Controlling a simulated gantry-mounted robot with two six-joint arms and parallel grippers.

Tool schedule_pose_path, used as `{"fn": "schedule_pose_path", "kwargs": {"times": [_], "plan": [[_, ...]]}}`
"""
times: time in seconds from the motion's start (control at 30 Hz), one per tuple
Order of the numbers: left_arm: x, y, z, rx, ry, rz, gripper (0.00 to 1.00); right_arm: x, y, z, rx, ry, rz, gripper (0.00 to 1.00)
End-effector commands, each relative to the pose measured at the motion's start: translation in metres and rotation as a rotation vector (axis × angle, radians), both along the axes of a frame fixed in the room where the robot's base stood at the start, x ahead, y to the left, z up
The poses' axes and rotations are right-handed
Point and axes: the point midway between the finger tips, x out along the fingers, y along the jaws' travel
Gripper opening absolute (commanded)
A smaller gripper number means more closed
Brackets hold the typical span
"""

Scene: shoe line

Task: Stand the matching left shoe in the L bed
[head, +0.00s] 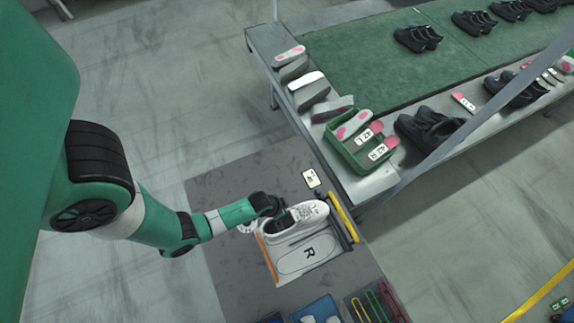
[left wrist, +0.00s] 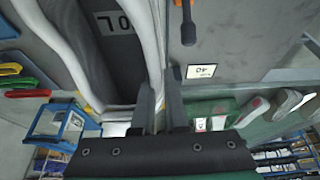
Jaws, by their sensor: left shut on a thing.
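A white shoe (head: 299,222) lies lengthwise over the upper half of the white shoe bed, toe to the right. The lower half of the bed (head: 305,259) shows a sole outline and the letter R. The other half is hidden under the shoe. My left gripper (head: 277,206) is shut on the shoe's collar wall. In the left wrist view, the fingers (left wrist: 159,100) pinch the white collar edge (left wrist: 154,50), and a label with an L and a 0 (left wrist: 118,22) shows inside the shoe. I cannot tell whether the sole touches the bed. My right gripper is not in view.
A small card (head: 311,178) lies on the grey mat (head: 225,195). A yellow-handled tool (head: 343,217) lies right of the bed. A green tray (head: 343,150) with insoles and the conveyor (head: 375,62) with black shoes stand beyond. Trays with coloured laces (head: 378,304) are below.

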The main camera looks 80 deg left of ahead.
Motion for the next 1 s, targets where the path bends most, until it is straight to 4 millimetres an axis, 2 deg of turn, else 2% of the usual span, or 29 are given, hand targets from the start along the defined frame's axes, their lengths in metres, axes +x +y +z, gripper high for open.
{"fn": "schedule_pose_path", "kwargs": {"times": [1.0], "plan": [[0.001, 0.000, -0.093, 0.001, -0.003, 0.000, 0.00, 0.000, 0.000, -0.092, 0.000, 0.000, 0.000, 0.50]]}}
